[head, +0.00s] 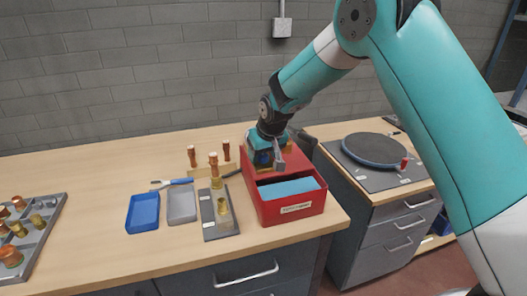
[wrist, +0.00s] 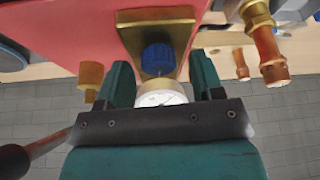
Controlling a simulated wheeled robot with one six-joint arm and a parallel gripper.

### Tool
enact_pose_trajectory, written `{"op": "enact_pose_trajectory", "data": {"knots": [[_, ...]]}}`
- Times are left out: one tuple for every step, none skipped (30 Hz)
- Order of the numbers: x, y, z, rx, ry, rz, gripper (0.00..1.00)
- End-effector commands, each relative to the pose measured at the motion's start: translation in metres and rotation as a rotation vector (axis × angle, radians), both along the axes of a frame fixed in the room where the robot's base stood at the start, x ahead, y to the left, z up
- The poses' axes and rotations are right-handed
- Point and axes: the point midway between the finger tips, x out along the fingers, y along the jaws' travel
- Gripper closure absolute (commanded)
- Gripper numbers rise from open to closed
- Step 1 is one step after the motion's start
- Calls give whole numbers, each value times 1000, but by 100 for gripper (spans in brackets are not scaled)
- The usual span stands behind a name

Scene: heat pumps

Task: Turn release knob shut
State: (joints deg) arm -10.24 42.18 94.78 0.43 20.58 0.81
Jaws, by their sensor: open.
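A blue ribbed knob (wrist: 157,58) sits on a brass fitting (wrist: 160,22) fixed to a red surface, and I take it to be the release knob. A round white gauge (wrist: 162,97) is partly visible below it in the wrist view. My gripper (wrist: 162,76) is open, with one teal finger on each side of the knob in the picture. I cannot tell whether either finger touches it. In the head view my gripper (head: 268,158) is at the back of the red box (head: 294,211), and the arm's end largely hides the knob area there.
A dark round plate (head: 374,150) is at right. Copper-coloured fittings (wrist: 270,55) stand close by.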

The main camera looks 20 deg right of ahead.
Motion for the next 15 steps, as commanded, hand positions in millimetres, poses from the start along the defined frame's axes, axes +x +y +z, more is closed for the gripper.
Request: {"op": "enact_pose_trajectory", "data": {"knots": [[1,0,-1,0,0,0,39],[1,0,-2,0,-1,0,39],[1,0,-2,0,-1,0,39],[1,0,-2,0,-1,0,39],[1,0,-2,0,-1,0,39],[1,0,-2,0,-1,0,39],[1,0,-2,0,-1,0,39],[1,0,-2,0,-1,0,39],[1,0,-2,0,-1,0,41],[1,0,-2,0,-1,0,48],[1,0,-2,0,-1,0,55],[1,0,-2,0,-1,0,64],[1,0,-2,0,-1,0,71],[1,0,-2,0,-1,0,78],[1,0,-2,0,-1,0,87]]}}
